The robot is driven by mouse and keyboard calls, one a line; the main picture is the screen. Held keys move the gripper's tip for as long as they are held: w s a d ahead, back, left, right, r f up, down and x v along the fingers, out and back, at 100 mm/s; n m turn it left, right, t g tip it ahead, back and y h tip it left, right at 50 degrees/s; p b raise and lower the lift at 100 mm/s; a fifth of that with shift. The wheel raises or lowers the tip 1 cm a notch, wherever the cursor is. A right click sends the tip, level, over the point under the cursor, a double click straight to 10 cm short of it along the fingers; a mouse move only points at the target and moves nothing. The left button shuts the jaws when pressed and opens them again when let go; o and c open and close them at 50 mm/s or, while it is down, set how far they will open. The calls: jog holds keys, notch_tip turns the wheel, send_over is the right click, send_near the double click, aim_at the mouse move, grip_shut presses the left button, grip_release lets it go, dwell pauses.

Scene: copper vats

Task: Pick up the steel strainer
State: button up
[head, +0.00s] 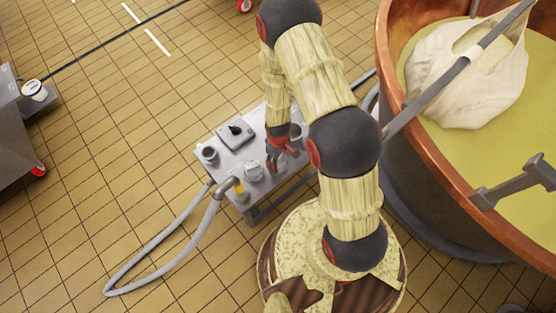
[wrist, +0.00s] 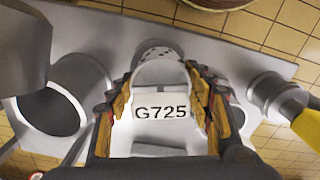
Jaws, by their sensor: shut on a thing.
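The steel strainer (wrist: 155,52) shows in the wrist view as a pale grey, rounded piece with dark holes, at the far end of my fingers. In the head view it is a small light piece (head: 253,170) on the grey metal cart. My gripper (head: 274,163) is low over the cart, its fingers at the strainer. In the wrist view my gripper (wrist: 163,75) is shut on it, one finger along each side. Much of the strainer is hidden by the fingers and the pale part marked G725. I cannot tell whether it is clear of the cart top.
The cart (head: 212,138) also bears a switch box (head: 236,133), a grey cup-like fitting (head: 209,154) and a hose (head: 160,240) with a yellow part. An open cylinder (wrist: 55,105) stands left of my fingers. A copper vat (head: 440,165) is at right.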

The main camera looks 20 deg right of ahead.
jog(key=shift+r, duration=0.55)
jog(key=s+r+p, duration=0.6)
jog(key=s+r, duration=0.5)
jog(key=s, duration=0.3)
jog(key=shift+d+r, duration=0.2)
jog(key=shift+d, duration=0.2)
jog(key=shift+r, duration=0.15)
notch_tip(320, 180, up, 10)
jog(key=p, duration=0.9)
jog(key=shift+r, duration=0.1)
dwell(0.5)
